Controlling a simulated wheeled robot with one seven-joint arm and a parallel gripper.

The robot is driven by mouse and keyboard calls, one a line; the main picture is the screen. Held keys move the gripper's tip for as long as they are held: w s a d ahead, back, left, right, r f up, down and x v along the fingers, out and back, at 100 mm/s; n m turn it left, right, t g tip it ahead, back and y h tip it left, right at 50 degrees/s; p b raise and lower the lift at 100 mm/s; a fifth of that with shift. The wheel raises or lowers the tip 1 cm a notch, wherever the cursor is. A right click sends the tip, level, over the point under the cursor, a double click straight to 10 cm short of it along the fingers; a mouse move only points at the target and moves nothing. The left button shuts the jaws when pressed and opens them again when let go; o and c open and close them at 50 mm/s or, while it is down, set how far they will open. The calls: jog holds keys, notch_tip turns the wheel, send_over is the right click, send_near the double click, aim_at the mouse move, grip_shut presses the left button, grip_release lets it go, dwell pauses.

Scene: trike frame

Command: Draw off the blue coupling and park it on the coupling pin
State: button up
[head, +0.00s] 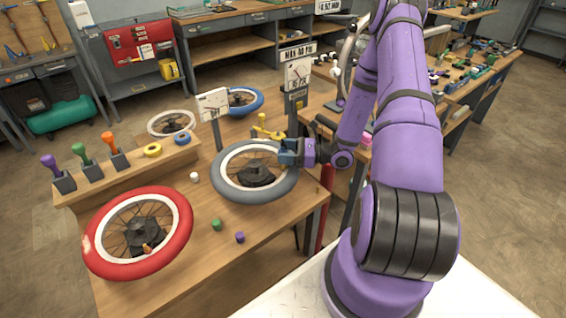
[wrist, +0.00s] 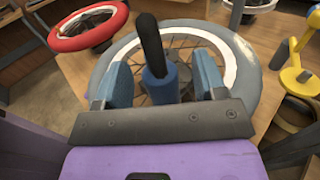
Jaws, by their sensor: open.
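The blue coupling (wrist: 160,84) is a short blue cylinder with a black rod-like upper part, seen in the wrist view over the grey-tyred wheel (wrist: 243,62). My gripper (wrist: 163,82) is open around it, one blue-padded finger on each side, with gaps showing between pads and coupling. In the head view my gripper (head: 287,152) is at the right side of the grey wheel (head: 228,187), and its fingers largely hide the coupling. The coupling's lower end is hidden behind my gripper's palm in the wrist view. I cannot pick out the coupling pin with certainty.
A yellow stand (head: 262,130) is close behind my gripper. Gauge signs (head: 213,105) rise at the back. A red wheel (head: 138,232) lies front left. A wooden ledge (head: 120,168) holds coloured handles and rings. Small green (head: 217,224) and purple (head: 239,237) pieces lie in front.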

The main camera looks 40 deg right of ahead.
jog(key=shift+x, duration=1.35)
jog(key=shift+c, duration=0.5)
